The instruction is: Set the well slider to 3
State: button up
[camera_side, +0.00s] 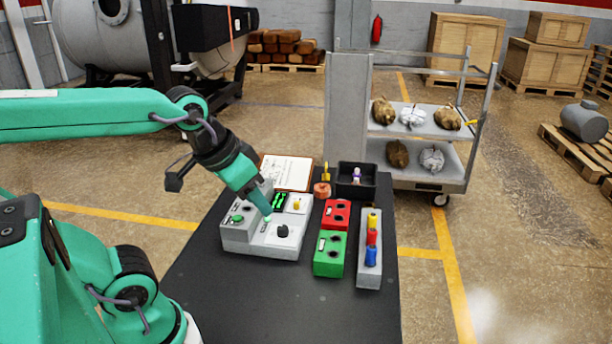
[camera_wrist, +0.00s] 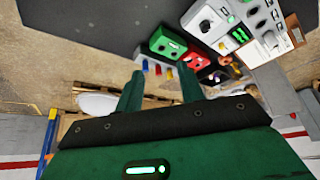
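The grey control panel (camera_side: 249,241) stands on the dark table in the side view. It carries a green button (camera_side: 237,218), a green-lit display (camera_side: 279,202), a black knob (camera_side: 283,231) on a white plate and a yellow-tipped control (camera_side: 296,205). I cannot tell which part is the well slider. The panel also shows at the upper right of the wrist view (camera_wrist: 238,27). My gripper (camera_side: 267,217) points down at the panel, left of the black knob; contact cannot be told. In the wrist view my gripper's two fingers (camera_wrist: 161,82) stand apart with nothing between them.
Right of the panel are a green box (camera_side: 329,262), a red box (camera_side: 337,208) and a grey strip with yellow, red and blue pegs (camera_side: 369,276). Behind are a clipboard (camera_side: 287,171) and a black tray (camera_side: 371,188). The table front is clear.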

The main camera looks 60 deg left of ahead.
jog(key=w+a+n+g, duration=0.1)
jog(key=w+a+n, duration=0.15)
jog(key=w, duration=0.35)
jog(key=n+g, duration=0.4)
jog(key=n, duration=0.2)
send_near(297, 202)
jog(key=shift+d+f, duration=0.1)
jog(key=shift+d, duration=0.1)
jog(key=shift+w+a+f, duration=0.15)
jog(key=shift+a+f, duration=0.1)
jog(key=shift+f, duration=0.1)
jog(key=shift+f, duration=0.1)
jog(key=shift+f, duration=3.8)
grip_shut()
